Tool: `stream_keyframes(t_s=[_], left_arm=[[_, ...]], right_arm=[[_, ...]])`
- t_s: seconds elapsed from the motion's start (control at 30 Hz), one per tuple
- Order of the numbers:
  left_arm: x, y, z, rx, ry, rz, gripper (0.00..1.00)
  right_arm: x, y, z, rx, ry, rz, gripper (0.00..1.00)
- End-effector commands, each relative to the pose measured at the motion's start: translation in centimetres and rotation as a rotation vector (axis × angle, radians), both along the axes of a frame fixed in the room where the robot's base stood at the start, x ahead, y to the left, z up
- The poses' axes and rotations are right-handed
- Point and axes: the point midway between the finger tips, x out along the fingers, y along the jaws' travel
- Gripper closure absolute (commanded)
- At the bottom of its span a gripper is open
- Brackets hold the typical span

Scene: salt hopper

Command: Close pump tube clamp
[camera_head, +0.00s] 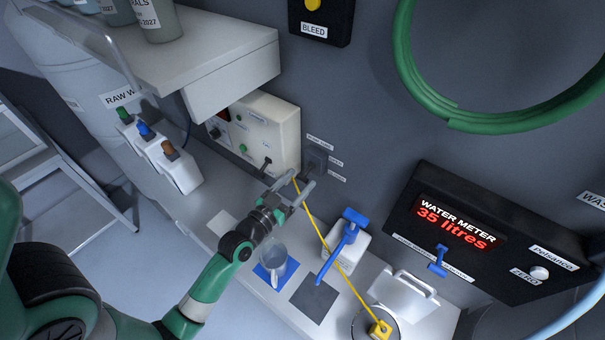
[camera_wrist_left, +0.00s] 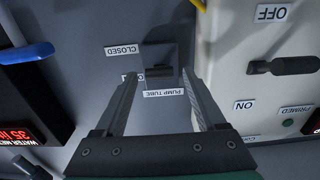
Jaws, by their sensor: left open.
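The pump tube clamp (camera_head: 317,158) is a dark block on the grey wall, right of the cream pump box. In the left wrist view its small dark lever (camera_wrist_left: 158,71) lies sideways between my fingertips, with a gap to each finger. A "CLOSED" label (camera_wrist_left: 122,50) and a "PUMP TUBE" label (camera_wrist_left: 163,93) sit beside it; another small label is partly hidden by a finger. My left gripper (camera_head: 303,180) is open in front of the clamp, and its fingers (camera_wrist_left: 160,75) straddle the lever. Whether they touch it cannot be told. My right gripper is out of view.
The cream pump box (camera_head: 262,128) with a black switch stands close left of the gripper. A yellow cord (camera_head: 325,240) runs down past the gripper to a yellow block. A white container with a blue lever (camera_head: 345,235) and a clear jug (camera_head: 275,262) stand on the bench below.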

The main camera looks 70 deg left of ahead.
Motion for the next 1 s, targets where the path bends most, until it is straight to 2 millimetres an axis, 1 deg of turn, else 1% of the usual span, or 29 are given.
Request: stream_keyframes(t_s=[0.03, 0.17, 0.43, 0.47, 0.5, 0.57, 0.6, 0.67, 0.7, 0.83, 0.87, 1.0], left_arm=[[0.7, 0.4, 0.1, 0.000, 0.000, -0.001, 0.28], [1.8, 1.0, 0.0, 0.001, 0.000, -0.001, 0.28], [2.0, 1.1, -0.1, 0.000, 0.000, 0.000, 0.28], [2.0, 1.1, -0.1, 0.000, 0.000, 0.000, 0.31], [1.9, 1.1, -0.1, 0.000, 0.000, 0.000, 0.38], [1.9, 1.1, -0.1, 0.000, 0.000, 0.000, 0.49], [1.9, 1.1, -0.1, 0.000, 0.000, 0.000, 0.56], [1.9, 1.1, -0.1, 0.000, 0.000, 0.000, 0.67], [1.9, 1.1, -0.1, 0.000, 0.000, 0.000, 0.74], [1.9, 1.1, -0.1, 0.000, 0.000, 0.000, 0.98], [1.9, 1.1, -0.1, 0.000, 0.000, 0.000, 1.00], [1.9, 1.1, -0.1, 0.000, -0.001, 0.000, 1.00]], right_arm=[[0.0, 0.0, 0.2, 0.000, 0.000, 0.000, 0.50], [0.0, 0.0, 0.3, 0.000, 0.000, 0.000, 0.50], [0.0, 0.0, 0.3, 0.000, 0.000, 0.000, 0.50], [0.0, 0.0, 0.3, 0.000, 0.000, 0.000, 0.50], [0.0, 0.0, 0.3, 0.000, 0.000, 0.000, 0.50], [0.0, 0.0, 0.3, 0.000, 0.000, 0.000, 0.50], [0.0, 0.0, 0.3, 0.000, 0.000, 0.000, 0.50], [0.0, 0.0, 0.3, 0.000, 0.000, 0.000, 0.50], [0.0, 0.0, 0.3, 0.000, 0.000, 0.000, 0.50], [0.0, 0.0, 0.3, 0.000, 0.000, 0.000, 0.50], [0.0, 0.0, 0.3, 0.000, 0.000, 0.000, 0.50], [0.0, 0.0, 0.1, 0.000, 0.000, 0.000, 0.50]])
